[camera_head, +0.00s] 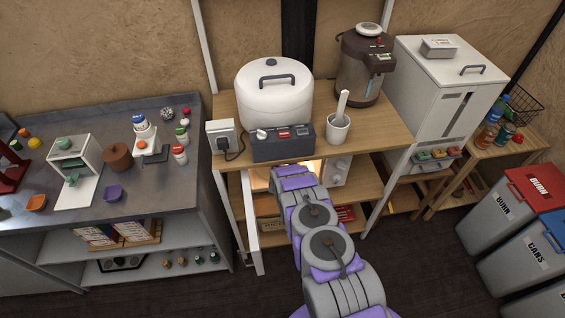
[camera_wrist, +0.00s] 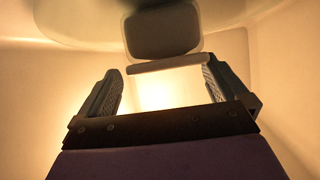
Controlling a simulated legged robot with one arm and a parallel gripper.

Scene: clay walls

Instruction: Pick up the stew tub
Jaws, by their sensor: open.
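A grey, rounded tub-like object (camera_wrist: 163,32) with a paler strip along its lower edge shows at the top middle of the wrist view; it seems to be the stew tub, though no label is readable. My gripper (camera_wrist: 161,70) is open. Its two dark, ridged fingers stand apart left and right of the pale strip, with a bright gap between them. I see no clear contact with the tub. In the head view my arm reaches into a lit white compartment (camera_head: 336,172) under the wooden counter, and my gripper and the tub are hidden there.
Pale lit walls (camera_wrist: 285,80) surround my gripper closely. A white door (camera_head: 250,212) hangs open left of my arm. Above are the wooden counter (camera_head: 385,135), a large white cooker (camera_head: 272,98) and its dark control box (camera_head: 283,142). Lidded bins (camera_head: 510,205) stand at the right.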

